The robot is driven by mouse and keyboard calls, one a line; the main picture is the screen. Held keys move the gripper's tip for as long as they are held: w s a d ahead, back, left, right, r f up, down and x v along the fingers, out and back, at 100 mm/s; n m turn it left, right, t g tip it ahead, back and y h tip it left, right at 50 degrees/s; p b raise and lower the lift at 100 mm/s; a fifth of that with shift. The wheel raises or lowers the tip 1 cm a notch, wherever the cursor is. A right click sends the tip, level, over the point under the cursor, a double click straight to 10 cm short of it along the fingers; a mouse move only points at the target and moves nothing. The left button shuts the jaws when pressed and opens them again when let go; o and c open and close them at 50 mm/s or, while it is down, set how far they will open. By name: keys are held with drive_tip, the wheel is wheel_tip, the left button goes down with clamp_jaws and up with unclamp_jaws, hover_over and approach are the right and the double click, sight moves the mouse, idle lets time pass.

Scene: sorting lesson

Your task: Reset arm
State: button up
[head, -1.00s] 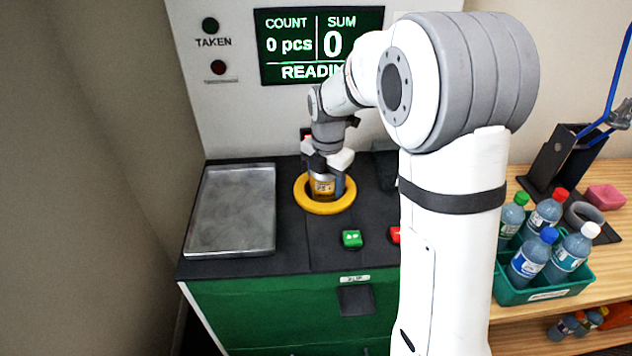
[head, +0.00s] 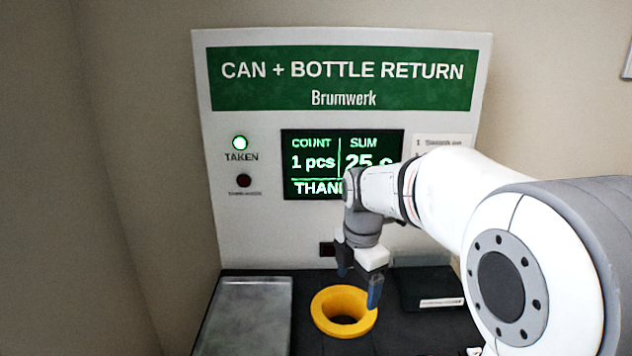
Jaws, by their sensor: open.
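My gripper (head: 358,285) is open and empty in the head view. It hangs just above and behind the yellow ring (head: 318,308), with one blue-tipped finger near the ring's right rim. The ring's opening is dark and no container shows in it. My arm reaches in from the lower right and covers part of the display (head: 300,180). The lamp marked TAKEN (head: 240,143) is lit whitish green.
A grey metal tray (head: 250,312) lies left of the ring on the black counter. A dark box with a white label (head: 441,302) sits right of the ring. The return machine's panel (head: 212,225) stands upright behind. The space above the tray is clear.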

drive_tip(key=s+d+f+m+t, duration=0.1)
drive_tip(key=s+d+m, duration=0.2)
drive_tip(key=s+m, duration=0.7)
drive_tip(key=s+d+f+m+t, duration=0.1)
drive_tip(key=s+d+m, duration=0.2)
drive_tip(key=s+m, duration=0.6)
drive_tip(key=m, duration=0.4)
drive_tip(key=shift+s+f+m, duration=0.2)
drive_tip(key=shift+s+m, duration=0.1)
drive_tip(key=shift+s, duration=0.05)
drive_tip(key=shift+d, duration=0.1)
idle(1.6)
drive_tip(key=shift+c, duration=0.4)
